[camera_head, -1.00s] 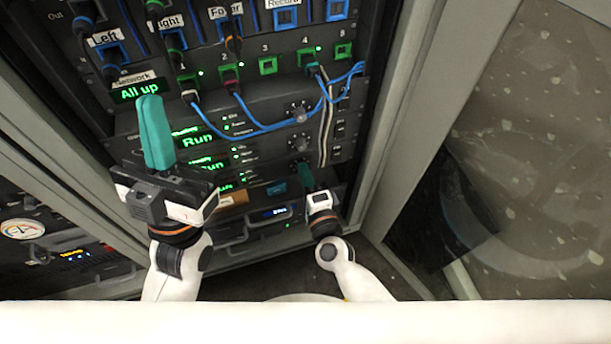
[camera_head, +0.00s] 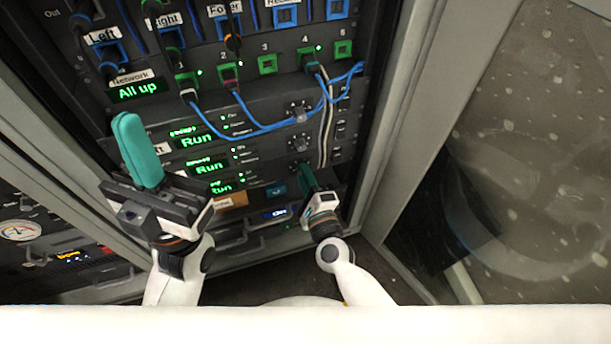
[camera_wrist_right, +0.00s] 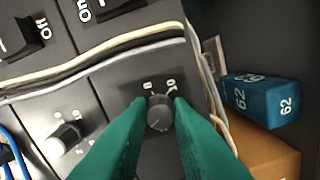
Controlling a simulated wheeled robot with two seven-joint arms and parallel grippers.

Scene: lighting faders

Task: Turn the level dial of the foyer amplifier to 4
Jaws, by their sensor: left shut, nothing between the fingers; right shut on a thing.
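Three stacked amplifiers show green Run displays; the lowest display (camera_head: 221,187) is partly hidden by my left gripper. Their dials sit to the right: the upper dial (camera_head: 301,114) and middle dial (camera_head: 301,144) are clear. My right gripper (camera_head: 306,176), with teal fingers, is at the lowest row and covers its dial in the head view. My left gripper (camera_head: 138,150) is shut and empty, in front of the rack's left side.
A second dial (camera_wrist_right: 66,136) is left of the held one. Pale cables (camera_wrist_right: 100,72) run close by. A blue block marked 62 (camera_wrist_right: 262,98) and an orange block (camera_wrist_right: 268,158) lie right of the dial. Blue cables (camera_head: 262,127) hang above. The rack's frame (camera_head: 392,130) stands at the right.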

